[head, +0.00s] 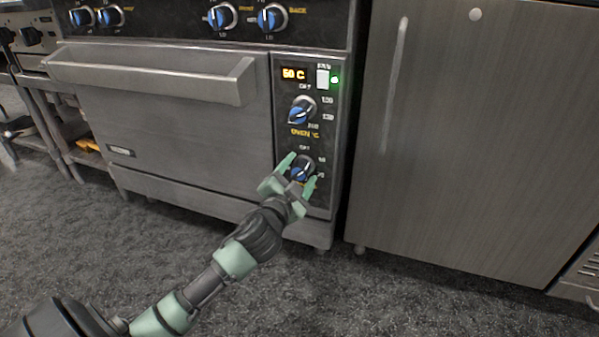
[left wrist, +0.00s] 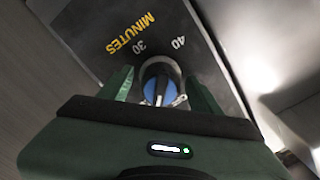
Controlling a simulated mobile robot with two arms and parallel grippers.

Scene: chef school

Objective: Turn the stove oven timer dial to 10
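The oven timer dial (head: 301,168) is the lower knob on the oven's black control panel, with a blue and silver face. In the left wrist view the dial (left wrist: 158,82) sits between my two green fingers, below the yellow "MINUTES" label and the marks 30 and 40. My left gripper (head: 301,172) is open around the dial, one finger on each side; I cannot tell whether the fingers touch it. The dial's exact setting is too small to read. My right gripper is not in view.
The oven temperature knob (head: 303,110) is just above the timer, under an orange display (head: 293,73) and a lit green light. The oven door handle (head: 150,72) juts out to the left. A grey cabinet door (head: 480,130) stands right. The floor in front is clear.

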